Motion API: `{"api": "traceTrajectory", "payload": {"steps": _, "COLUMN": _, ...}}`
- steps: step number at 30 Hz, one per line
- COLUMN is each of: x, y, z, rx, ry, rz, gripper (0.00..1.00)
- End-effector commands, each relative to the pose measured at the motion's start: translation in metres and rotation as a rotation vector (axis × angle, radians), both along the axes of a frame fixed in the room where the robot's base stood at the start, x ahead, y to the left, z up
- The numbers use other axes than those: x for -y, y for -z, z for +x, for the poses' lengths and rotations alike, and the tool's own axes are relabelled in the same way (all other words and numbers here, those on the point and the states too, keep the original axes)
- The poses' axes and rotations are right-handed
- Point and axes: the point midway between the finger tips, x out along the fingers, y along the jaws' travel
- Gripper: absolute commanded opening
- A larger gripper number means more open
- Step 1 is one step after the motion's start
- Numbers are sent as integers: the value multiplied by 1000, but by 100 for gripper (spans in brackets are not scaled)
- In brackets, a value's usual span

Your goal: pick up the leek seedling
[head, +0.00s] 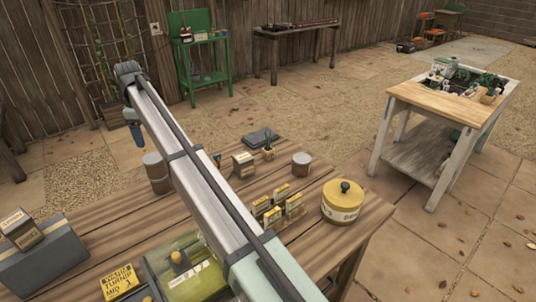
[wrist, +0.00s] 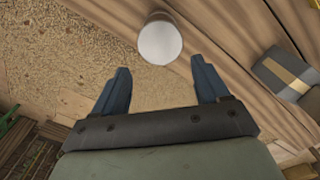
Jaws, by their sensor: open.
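A small green seedling (head: 268,143) stands in a little pot near the far edge of the wooden table, beside a dark flat slab; I cannot tell for sure that it is the leek. Another bit of green (head: 217,157) shows just right of my arm, mostly hidden. My gripper (head: 137,131) hangs beyond the table's far left edge, well left of both plants. In the wrist view my gripper (wrist: 162,88) has its blue fingers wide apart with nothing between them. No seedling shows in the wrist view.
A metal can (head: 157,173) stands on the table near my gripper; a pale round can top (wrist: 160,42) shows ahead of the fingers. A small box (head: 243,164), a second can (head: 301,163), seed packets (head: 293,206) and a yellow jar (head: 343,203) crowd the seedling's side.

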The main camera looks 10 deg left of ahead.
Motion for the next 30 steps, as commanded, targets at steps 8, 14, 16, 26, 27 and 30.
{"api": "traceTrajectory", "payload": {"steps": 8, "x": 41, "y": 2, "z": 38, "rx": -1, "ry": 59, "rz": -2, "gripper": 74}}
{"api": "traceTrajectory", "payload": {"steps": 14, "x": 127, "y": 13, "z": 104, "rx": -10, "ry": 175, "rz": -9, "gripper": 74}}
{"api": "traceTrajectory", "payload": {"steps": 16, "x": 159, "y": 18, "z": 126, "rx": -15, "ry": 217, "rz": -12, "gripper": 74}}
{"api": "traceTrajectory", "payload": {"steps": 26, "x": 286, "y": 39, "z": 192, "rx": -33, "ry": 370, "rz": -22, "gripper": 74}}
{"api": "traceTrajectory", "payload": {"steps": 27, "x": 298, "y": 41, "z": 197, "rx": -34, "ry": 383, "rz": -23, "gripper": 74}}
{"api": "traceTrajectory", "payload": {"steps": 30, "x": 325, "y": 46, "z": 208, "rx": -37, "ry": 406, "rz": -24, "gripper": 74}}
